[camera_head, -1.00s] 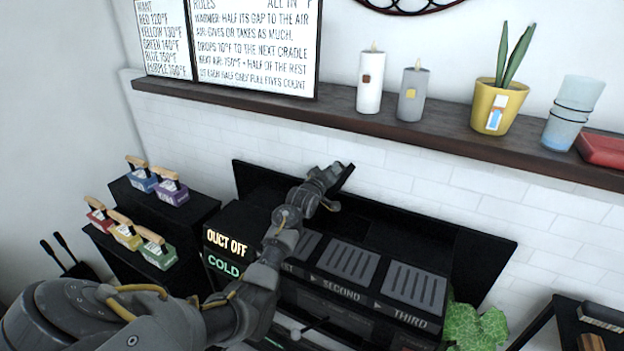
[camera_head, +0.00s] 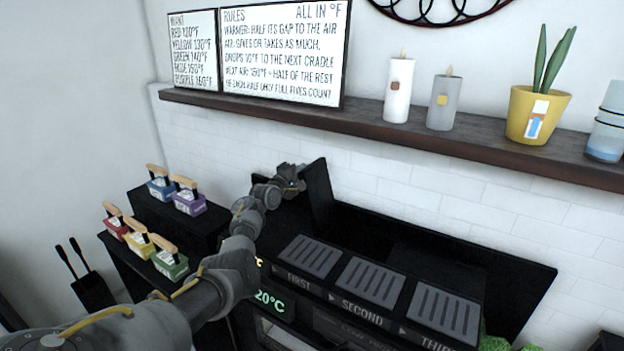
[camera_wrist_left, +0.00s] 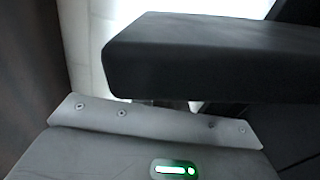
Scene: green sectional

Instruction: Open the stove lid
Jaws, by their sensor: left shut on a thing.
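The stove (camera_head: 400,335) is a black unit with slotted panels marked FIRST, SECOND and THIRD along its front. A black slab that looks like the stove lid (camera_head: 319,195) stands steeply tilted at its left part, near the back wall. My left gripper (camera_head: 297,180) is at the upper left edge of this slab and is shut on it. In the left wrist view a thick dark slab (camera_wrist_left: 220,55) lies right in front of the grey gripper body; the fingertips are hidden. My left arm covers part of the stove's left side. My right gripper is not in view.
A wooden shelf (camera_head: 440,140) with candles, a potted plant (camera_head: 536,115) and framed signs runs above the stove. Several coloured blocks with wooden handles sit on black steps (camera_head: 190,230) at the left. A black tool holder (camera_head: 93,292) stands at far left.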

